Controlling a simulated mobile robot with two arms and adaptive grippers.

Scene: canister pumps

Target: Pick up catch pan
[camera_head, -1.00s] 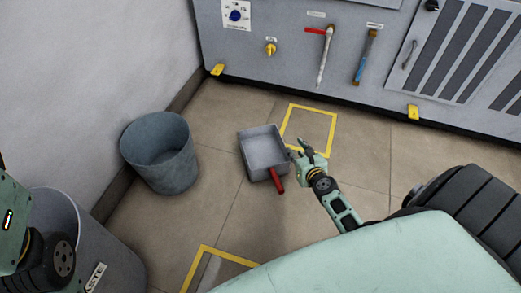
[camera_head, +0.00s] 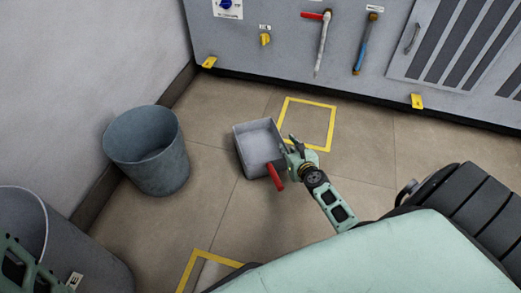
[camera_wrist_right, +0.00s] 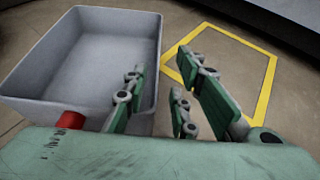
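The catch pan (camera_head: 258,146) is a grey open rectangular tray with a red handle (camera_head: 275,176). It is on the tiled floor in the head view and looks empty. My right gripper (camera_head: 290,148) is at its right edge. In the right wrist view, the pan (camera_wrist_right: 85,60) fills the upper left, and the handle (camera_wrist_right: 70,120) is partly hidden by my gripper body. The right gripper (camera_wrist_right: 159,75) is open, with one finger over the pan's inside and the others outside its right wall. A gap shows beside the wall. My left gripper is out of view; only part of that arm shows.
A round grey bucket (camera_head: 148,162) stands left of the pan. A larger grey bin (camera_head: 95,268) is at lower left. A yellow floor outline (camera_head: 331,129) lies right of the pan, another (camera_head: 187,262) in front. A grey machine panel (camera_head: 290,55) with valves stands behind.

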